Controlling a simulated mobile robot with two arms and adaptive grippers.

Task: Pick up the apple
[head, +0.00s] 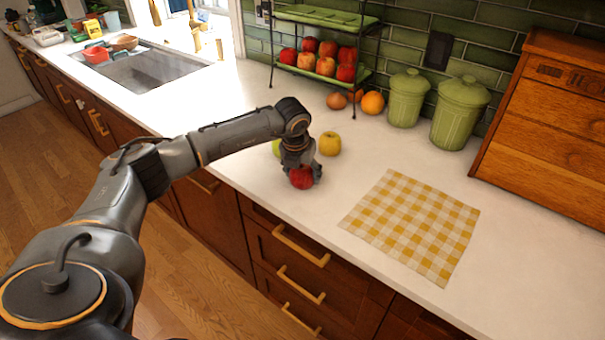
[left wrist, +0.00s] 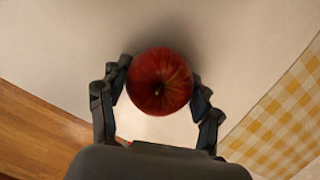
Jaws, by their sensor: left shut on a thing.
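A red apple (head: 301,178) is at the white counter's front part, between the fingers of my left gripper (head: 302,172). In the left wrist view the apple (left wrist: 160,82) sits stem toward the camera, with a finger of the left gripper (left wrist: 160,90) against each side. The left gripper is shut on it. I cannot tell whether the apple touches the counter. A yellow apple (head: 329,144) stands just behind and to the right of the gripper. A green apple (head: 276,148) is partly hidden behind my arm. My right gripper is not in view.
A yellow checked cloth (head: 414,226) lies flat to the right. Behind stand a rack (head: 319,70) of red apples, an orange (head: 372,102), two green canisters (head: 407,98) and a wooden box (head: 545,130). A sink (head: 150,72) is at the far left.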

